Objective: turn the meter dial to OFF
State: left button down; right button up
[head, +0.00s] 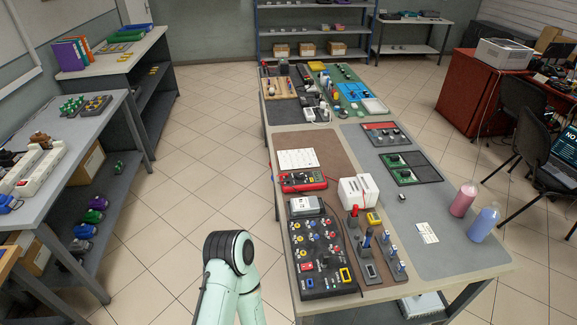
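The meter is a red handheld multimeter (316,185) lying on the long table, with its dark face up and a dial (297,181) on it. The dial is too small to read its setting. A red lead runs from the meter along the table's left edge. A pale green link of one of my arms shows at the bottom, left of the table. No gripper fingers are in the picture.
A black panel (316,262) with coloured knobs lies nearer than the meter. A white card (298,159) lies behind it and a white box (357,192) stands right of it. Two bottles (464,200) stand at the right. The floor left of the table is clear.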

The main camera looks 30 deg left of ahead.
aim_at(298, 177)
jog(key=i+j, duration=0.1)
jog(key=j, duration=0.45)
jog(key=i+j, duration=0.1)
jog(key=j, duration=0.45)
jog(key=i+j, duration=0.1)
jog(key=j, duration=0.95)
jog(key=i, duration=0.05)
